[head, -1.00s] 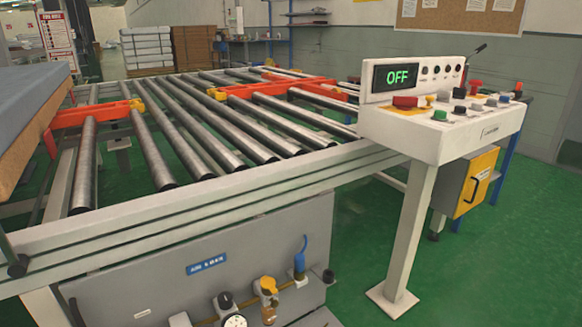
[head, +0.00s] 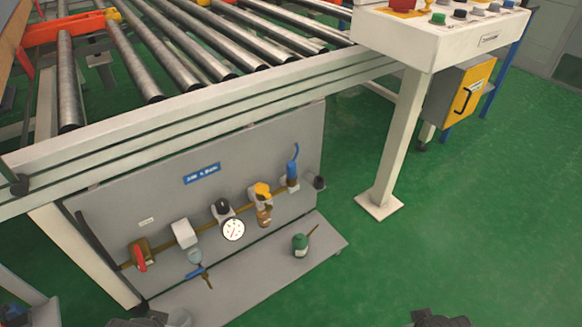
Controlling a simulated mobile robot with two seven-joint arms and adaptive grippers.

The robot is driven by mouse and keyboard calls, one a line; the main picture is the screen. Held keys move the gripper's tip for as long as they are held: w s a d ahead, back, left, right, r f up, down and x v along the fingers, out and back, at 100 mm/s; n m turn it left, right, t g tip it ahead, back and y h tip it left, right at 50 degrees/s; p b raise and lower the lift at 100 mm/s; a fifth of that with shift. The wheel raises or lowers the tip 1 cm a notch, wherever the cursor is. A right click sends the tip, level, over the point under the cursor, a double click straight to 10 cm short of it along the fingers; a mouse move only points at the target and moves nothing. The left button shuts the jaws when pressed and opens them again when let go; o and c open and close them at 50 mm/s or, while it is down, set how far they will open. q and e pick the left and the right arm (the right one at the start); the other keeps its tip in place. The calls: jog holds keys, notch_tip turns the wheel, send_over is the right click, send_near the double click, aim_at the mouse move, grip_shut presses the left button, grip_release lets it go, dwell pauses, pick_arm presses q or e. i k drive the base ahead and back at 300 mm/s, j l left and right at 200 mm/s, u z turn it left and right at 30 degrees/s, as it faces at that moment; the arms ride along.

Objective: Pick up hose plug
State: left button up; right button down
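A grey panel (head: 130,205) under the roller conveyor carries a row of air fittings on a brass-coloured pipe. A blue plug-like piece with a short curved blue tail (head: 293,166) stands upright at the row's right end; it looks like the hose plug, but I cannot be sure. Dark parts at the bottom edge seem to be my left gripper (head: 140,322) and my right gripper (head: 438,318). Both are cut off, well apart from the plug, and their fingers are not clear.
A pressure gauge (head: 233,229), a yellow-capped fitting (head: 263,200) and a red-handled valve (head: 140,256) share the panel. A green can (head: 300,244) stands on the low grey shelf. The control console's white leg (head: 399,145) rises to the right. Green floor (head: 330,290) is open in front.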

aim_at(291, 169)
jog(key=i+l+u, duration=0.1)
jog(key=l+u, duration=1.15)
